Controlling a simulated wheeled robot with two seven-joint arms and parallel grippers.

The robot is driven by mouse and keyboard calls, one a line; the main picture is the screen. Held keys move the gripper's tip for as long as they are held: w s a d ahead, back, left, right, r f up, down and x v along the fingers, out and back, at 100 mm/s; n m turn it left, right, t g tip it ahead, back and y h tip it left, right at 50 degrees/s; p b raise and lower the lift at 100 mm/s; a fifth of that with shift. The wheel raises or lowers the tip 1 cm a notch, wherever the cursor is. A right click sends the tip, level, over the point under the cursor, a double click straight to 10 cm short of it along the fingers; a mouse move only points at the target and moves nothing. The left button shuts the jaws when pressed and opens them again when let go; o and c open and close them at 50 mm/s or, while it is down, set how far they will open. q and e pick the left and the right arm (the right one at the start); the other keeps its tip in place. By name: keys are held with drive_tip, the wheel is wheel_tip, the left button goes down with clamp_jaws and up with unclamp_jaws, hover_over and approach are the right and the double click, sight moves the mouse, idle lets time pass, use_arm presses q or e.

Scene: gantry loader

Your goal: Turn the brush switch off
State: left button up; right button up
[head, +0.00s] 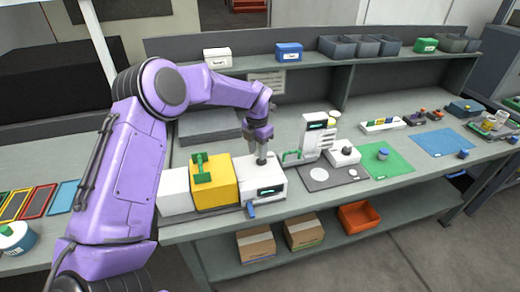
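My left gripper (261,158) points down at the top of a white machine (262,180) on the bench, with its fingertips at or just above the machine's top. The fingers are small here, and I cannot tell whether they are open or touching a part. The machine has a lit dark display (271,191) on its front and a blue piece (251,211) low at its front left. A yellow block (214,188) with a green handle (202,167) adjoins it on the left. No part is readable as the brush switch; the gripper may hide it. My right gripper is out of view.
Right of the machine stand a white upright unit with a display (318,135), a small white box with a dark knob (345,154) and a green mat (386,163). A shelf with bins (337,47) runs behind. Cartons (256,243) and an orange bin (358,217) sit below.

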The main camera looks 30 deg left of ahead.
use_arm(q)
drive_tip(key=w+f, duration=0.2)
drive_tip(key=f, duration=0.1)
drive_tip(key=shift+d+f, duration=0.2)
drive_tip(key=shift+w+f, duration=0.15)
drive_tip(key=shift+w, duration=0.1)
drive_tip(key=shift+s, duration=0.15)
drive_tip(key=shift+s+a+r, duration=0.1)
drive_tip(key=shift+s+r, duration=0.2)
drive_tip(key=shift+s, duration=0.05)
clamp_jaws()
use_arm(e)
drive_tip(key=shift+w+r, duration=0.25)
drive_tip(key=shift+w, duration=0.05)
use_arm(q)
drive_tip(key=shift+w, duration=0.1)
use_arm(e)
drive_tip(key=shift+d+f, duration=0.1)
